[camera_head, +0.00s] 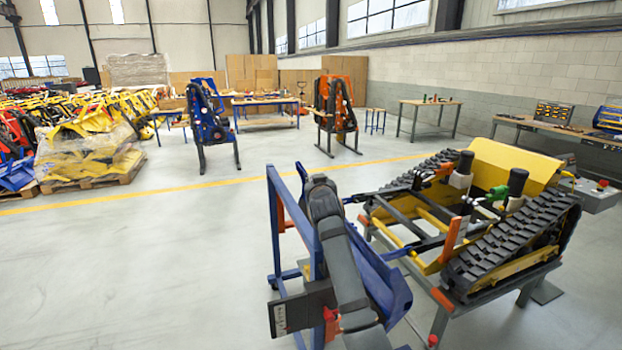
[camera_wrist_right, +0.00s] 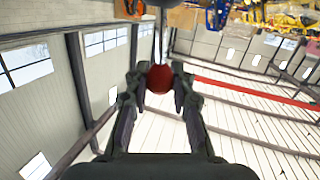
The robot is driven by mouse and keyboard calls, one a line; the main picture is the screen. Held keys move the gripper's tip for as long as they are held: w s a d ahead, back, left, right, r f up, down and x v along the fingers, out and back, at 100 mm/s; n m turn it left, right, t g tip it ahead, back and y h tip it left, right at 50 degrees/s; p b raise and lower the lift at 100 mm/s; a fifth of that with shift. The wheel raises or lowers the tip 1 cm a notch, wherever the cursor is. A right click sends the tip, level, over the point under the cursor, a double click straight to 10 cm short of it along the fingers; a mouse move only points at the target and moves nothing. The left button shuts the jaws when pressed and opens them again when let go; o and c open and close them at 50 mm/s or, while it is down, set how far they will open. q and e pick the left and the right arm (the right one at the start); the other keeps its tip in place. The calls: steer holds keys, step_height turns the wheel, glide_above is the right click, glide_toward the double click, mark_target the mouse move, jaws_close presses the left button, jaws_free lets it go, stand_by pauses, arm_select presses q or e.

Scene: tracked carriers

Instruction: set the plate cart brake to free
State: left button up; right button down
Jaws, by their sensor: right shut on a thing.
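The plate cart (camera_head: 274,225) is a blue upright frame standing in the front middle of the head view. In the right wrist view, a red ball knob (camera_wrist_right: 159,79) sits on the end of a thin metal rod (camera_wrist_right: 160,35), which looks like a lever. My right gripper (camera_wrist_right: 161,84) is shut on this knob, a finger on each side. In the head view, a dark arm of mine reaches up across the cart and hides its fingertips and the knob. The lever's setting cannot be read. My left gripper is not in view.
A yellow tracked carrier (camera_head: 515,160) sits on a metal stand close to the cart's right. Blue (camera_head: 207,120) and orange (camera_head: 337,105) machines stand farther back. A wrapped pallet load (camera_head: 88,145) is at left. The floor left of the cart is clear.

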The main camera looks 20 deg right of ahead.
steer(key=shift+d+f+m+g+y+p, duration=0.3)
steer(key=shift+d+m+p, duration=0.25)
steer(key=shift+d+m, duration=0.35)
steer(key=shift+d+f+m+g+y+p, duration=0.2)
steer(key=shift+d+m+y+p, duration=0.3)
steer(key=shift+d+m, duration=0.4)
steer(key=shift+d+f+m+g+y+p, duration=0.25)
steer(key=shift+d+m+p, duration=0.35)
steer(key=shift+m, duration=0.5)
steer(key=shift+d, duration=0.1)
steer(key=shift+f, duration=0.1)
steer(key=c, duration=1.5)
jaws_free()
steer(key=shift+c, duration=0.2)
steer(key=o, duration=0.4)
steer(key=shift+w, duration=0.25)
steer(key=shift+s, duration=0.1)
